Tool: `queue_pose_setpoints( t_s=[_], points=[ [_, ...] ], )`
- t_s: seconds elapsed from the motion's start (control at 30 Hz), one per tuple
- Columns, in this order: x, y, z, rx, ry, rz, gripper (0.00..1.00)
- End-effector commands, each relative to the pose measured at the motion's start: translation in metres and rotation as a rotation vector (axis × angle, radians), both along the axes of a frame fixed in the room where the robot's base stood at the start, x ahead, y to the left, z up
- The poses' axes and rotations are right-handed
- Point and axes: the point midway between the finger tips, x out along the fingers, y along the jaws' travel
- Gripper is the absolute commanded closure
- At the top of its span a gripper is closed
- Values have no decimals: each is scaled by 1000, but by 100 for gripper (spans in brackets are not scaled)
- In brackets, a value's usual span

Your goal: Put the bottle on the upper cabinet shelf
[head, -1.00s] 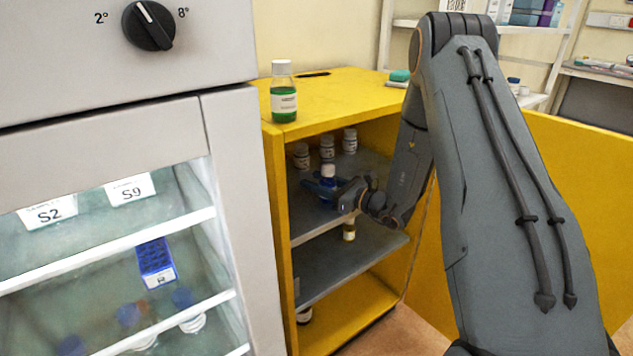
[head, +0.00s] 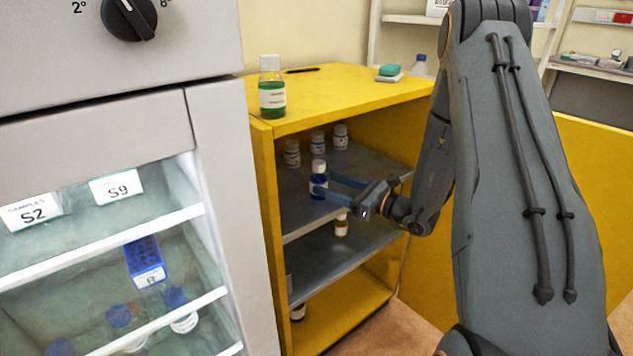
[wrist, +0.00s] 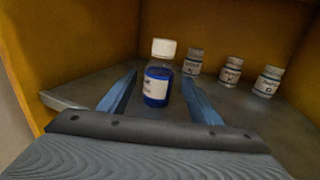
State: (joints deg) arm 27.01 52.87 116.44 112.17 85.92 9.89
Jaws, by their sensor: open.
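A small bottle of blue liquid with a white cap and white label (head: 318,181) stands upright on the upper shelf (head: 352,166) of the yellow cabinet (head: 264,190). In the wrist view the blue bottle (wrist: 158,75) stands just beyond and between the tips of the blue fingers. My gripper (head: 333,189) is open, with its fingers reaching in over the upper shelf from the right. It also shows in the wrist view (wrist: 163,88), with nothing held between the fingers.
Several small white-capped jars (head: 317,142) stand behind on the upper shelf. A green bottle (head: 271,87) stands on the cabinet top. An amber bottle (head: 341,226) is on the shelf below. The open cabinet door (head: 590,180) is at right, a glass-fronted fridge (head: 205,120) at left.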

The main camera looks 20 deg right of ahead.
Motion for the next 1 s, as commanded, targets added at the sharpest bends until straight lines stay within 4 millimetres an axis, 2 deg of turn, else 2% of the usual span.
queue_pose_setpoints(
  t_s=[0.1,0.27,0.37,0.47,0.57,0.6,0.73,0.87,1.0],
  points=[
    [-14,-13,0,1,1,-3,42],
    [-25,-21,0,1,1,1,42],
    [-31,-14,4,-20,2,34,42],
    [-46,11,12,-80,12,133,42],
    [-75,45,20,-183,23,285,42],
    [-89,58,23,-234,25,356,42],
    [-144,92,27,-427,20,590,42],
    [-200,105,26,-640,-6,817,42],
    [-254,98,23,-888,-61,1045,42]
  ],
)
